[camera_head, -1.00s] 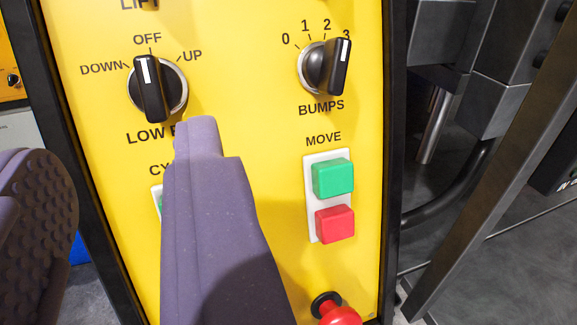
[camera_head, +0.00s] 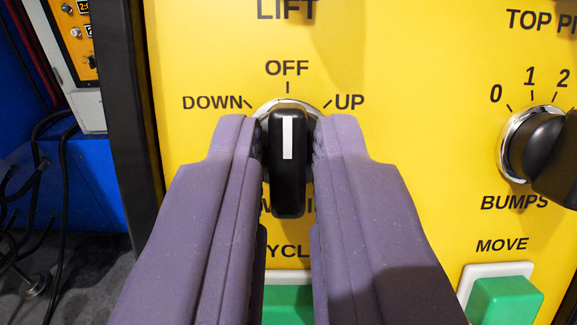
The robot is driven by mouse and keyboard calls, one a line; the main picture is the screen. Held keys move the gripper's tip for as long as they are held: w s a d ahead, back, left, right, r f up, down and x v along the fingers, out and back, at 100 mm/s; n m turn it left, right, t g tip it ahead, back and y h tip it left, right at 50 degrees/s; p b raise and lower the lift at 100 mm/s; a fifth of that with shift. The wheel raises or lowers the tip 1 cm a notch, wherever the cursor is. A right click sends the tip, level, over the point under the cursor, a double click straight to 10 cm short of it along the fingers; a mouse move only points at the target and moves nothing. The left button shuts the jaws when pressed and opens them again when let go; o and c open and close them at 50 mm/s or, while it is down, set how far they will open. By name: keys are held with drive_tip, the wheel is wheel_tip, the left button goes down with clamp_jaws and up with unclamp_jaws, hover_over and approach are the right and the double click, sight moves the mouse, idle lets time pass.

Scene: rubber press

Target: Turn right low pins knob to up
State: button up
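The low pins knob (camera_head: 287,185) is a black knob with a white pointer line, set in a silver ring on the yellow panel. Its pointer is upright, towards OFF, between the DOWN and UP marks. The label below it is mostly hidden by the knob and my fingers. My gripper (camera_head: 288,160) has one purple finger on each side of the knob, closed in close against its sides. Any thin gap at the contact is too small to tell.
The BUMPS knob (camera_head: 538,145) is to the right on the same yellow panel (camera_head: 420,60). A green MOVE button (camera_head: 505,302) is at the lower right. Another green button (camera_head: 288,303) shows between my fingers. A dark panel edge (camera_head: 128,110) is at the left.

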clamp_jaws()
drive_tip(key=shift+m, duration=0.5)
drive_tip(key=m+h, duration=0.2)
drive_tip(key=m, duration=0.2)
drive_tip(key=shift+a, duration=0.15)
drive_tip(key=shift+r+m+g+h+b, duration=0.1)
drive_tip(key=shift+m+g+h+b, duration=0.35)
drive_tip(key=shift+m, duration=1.05)
drive_tip(key=shift+r+m+g+h, duration=0.1)
drive_tip(key=shift+m+g+h, duration=0.15)
drive_tip(key=shift+m+h, duration=0.85)
drive_tip(key=shift+m+y, duration=0.45)
drive_tip(key=shift+m, duration=0.15)
drive_tip(key=o, duration=0.6)
unclamp_jaws()
drive_tip(key=shift+f, duration=0.1)
